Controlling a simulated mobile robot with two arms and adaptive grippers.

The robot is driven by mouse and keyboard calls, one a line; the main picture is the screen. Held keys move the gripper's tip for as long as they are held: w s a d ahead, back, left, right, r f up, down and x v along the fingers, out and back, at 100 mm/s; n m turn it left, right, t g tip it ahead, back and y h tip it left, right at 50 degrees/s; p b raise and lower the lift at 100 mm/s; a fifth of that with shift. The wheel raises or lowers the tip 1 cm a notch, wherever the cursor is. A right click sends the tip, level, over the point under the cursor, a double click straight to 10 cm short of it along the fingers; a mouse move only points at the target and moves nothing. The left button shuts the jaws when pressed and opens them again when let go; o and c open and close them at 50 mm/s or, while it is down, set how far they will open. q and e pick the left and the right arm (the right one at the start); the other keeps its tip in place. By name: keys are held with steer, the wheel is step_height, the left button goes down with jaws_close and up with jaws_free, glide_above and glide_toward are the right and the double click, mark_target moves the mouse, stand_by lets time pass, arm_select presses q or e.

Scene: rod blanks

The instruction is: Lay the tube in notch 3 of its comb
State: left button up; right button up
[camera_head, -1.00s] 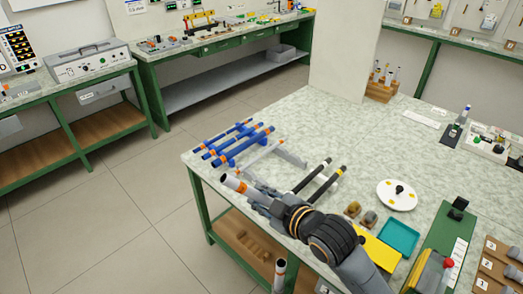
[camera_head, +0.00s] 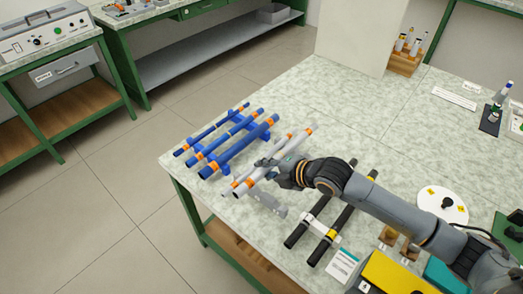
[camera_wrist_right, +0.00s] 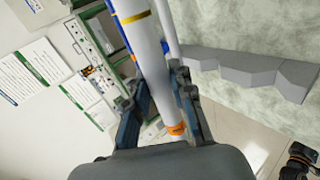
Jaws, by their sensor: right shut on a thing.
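My right gripper (camera_head: 276,165) is shut on a white tube (camera_head: 256,179) with orange bands, holding it near its middle. It lies over the grey comb (camera_head: 268,202); whether it touches the comb, and in which notch it lies, I cannot tell. A second pale tube (camera_head: 227,182) runs parallel close on its left, partly hidden by the gripper. In the right wrist view, the held tube (camera_wrist_right: 152,45) passes between the fingers (camera_wrist_right: 160,105) and shows a yellow band. The second tube (camera_wrist_right: 172,30) is behind it, and the comb's notched edge (camera_wrist_right: 255,70) is at right. My left gripper is out of view.
A blue rack (camera_head: 262,130) with blue tubes stands to the left. Black tubes (camera_head: 345,218) lie on a white comb (camera_head: 318,208) to the right, under my forearm. A white disc (camera_head: 442,205) is further right.

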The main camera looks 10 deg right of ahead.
steer(key=shift+w+d+f, duration=0.2)
steer(key=shift+w+d, duration=0.1)
steer(key=shift+s+r, duration=0.15)
steer(key=shift+r, duration=0.1)
steer(key=shift+f+b, duration=0.35)
steer(key=shift+f, duration=0.5)
step_height(320, 180, down, 3)
steer(key=shift+r+b, duration=0.1)
steer(key=shift+b, duration=0.8)
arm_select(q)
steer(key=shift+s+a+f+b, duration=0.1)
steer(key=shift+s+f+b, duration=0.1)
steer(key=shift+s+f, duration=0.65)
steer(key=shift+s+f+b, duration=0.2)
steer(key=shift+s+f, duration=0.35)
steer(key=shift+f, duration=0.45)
arm_select(e)
steer(key=shift+f, duration=0.7)
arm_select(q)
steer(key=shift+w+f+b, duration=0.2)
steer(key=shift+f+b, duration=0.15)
arm_select(e)
steer(key=shift+f, duration=0.65)
steer(key=o, duration=0.9)
steer(key=shift+o, duration=0.2)
